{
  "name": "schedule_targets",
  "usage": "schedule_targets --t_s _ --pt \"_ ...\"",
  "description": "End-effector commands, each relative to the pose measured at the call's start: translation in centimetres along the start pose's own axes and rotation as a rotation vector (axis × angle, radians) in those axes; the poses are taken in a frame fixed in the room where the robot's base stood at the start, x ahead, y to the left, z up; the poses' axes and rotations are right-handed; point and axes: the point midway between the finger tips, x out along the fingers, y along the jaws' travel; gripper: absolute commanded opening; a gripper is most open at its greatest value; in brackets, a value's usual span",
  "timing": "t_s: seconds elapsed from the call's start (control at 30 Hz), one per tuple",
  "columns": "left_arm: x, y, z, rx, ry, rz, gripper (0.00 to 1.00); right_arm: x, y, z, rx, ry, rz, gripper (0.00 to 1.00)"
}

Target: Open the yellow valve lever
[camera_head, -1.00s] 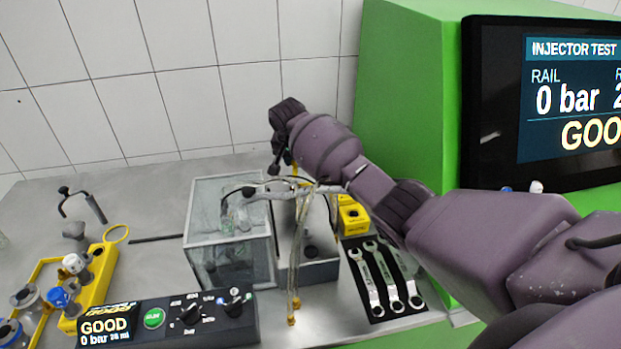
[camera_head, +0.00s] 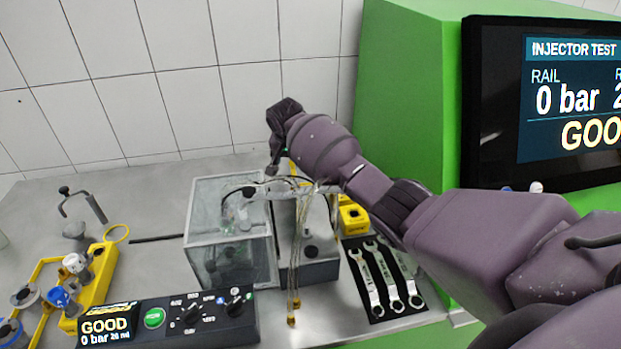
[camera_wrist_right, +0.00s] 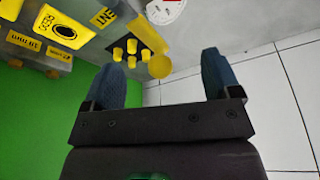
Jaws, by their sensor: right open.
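My right gripper (camera_head: 276,164) hangs over the far edge of the clear-walled box, seen from behind its wrist. In the right wrist view my right gripper (camera_wrist_right: 163,75) is open, with two blue-grey fingertips wide apart and nothing between them. A yellow lever-like bar (camera_wrist_right: 149,36) with a round yellow end (camera_wrist_right: 160,66) lies beyond the fingertips, its end near the gap between them. I cannot tell if they touch. In the head view a thin yellow upright part (camera_head: 293,170) shows just right of the gripper, partly hidden by the arm. My left gripper is out of view.
A clear-walled box (camera_head: 231,262) and hanging hoses stand below the gripper. Wrenches (camera_head: 391,283) lie on a black mat. A control box (camera_head: 170,316) is in front, a yellow rack (camera_head: 92,287) at left, a green cabinet (camera_head: 410,90) at right. A tiled wall is behind.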

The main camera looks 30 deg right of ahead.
Motion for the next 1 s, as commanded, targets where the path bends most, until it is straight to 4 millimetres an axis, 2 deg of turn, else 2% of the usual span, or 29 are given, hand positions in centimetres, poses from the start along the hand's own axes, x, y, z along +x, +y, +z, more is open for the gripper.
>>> schedule_targets --t_s 1.0 --pt "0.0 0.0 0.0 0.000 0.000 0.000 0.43 -5.6 0.0 -1.9 0.000 0.001 0.000 0.83"
